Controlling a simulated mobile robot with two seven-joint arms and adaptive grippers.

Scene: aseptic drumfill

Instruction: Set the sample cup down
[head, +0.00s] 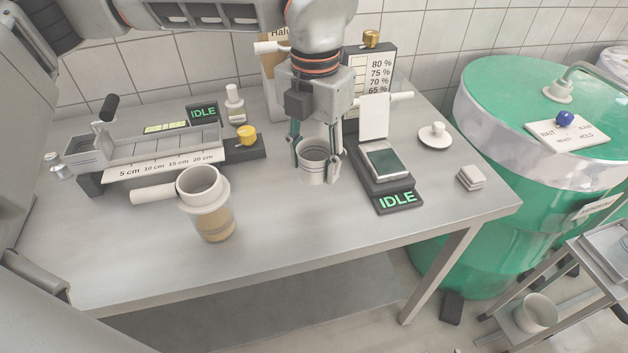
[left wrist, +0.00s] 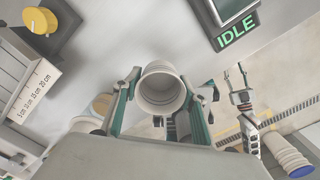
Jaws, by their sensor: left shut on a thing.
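The sample cup (head: 312,170), a small white ribbed cup, is upright between the fingers of my left gripper (head: 316,160) in the head view. It is at the middle of the table, just left of the scale with the IDLE display. The left wrist view shows the cup (left wrist: 161,90) from above, empty, with the left gripper (left wrist: 160,105) shut on it from both sides. I cannot tell whether its base touches the table. My right gripper (left wrist: 236,78) seems to show small and apart-fingered at the right of the left wrist view.
The scale (head: 383,165) has an upright white plate behind it. A handled white cup sits on a tan-filled jar (head: 214,224) at front left. A ruler-marked device (head: 150,160) stands behind. White squares (head: 470,178) lie right; a green drum (head: 480,210) stands beyond. The front middle tabletop is clear.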

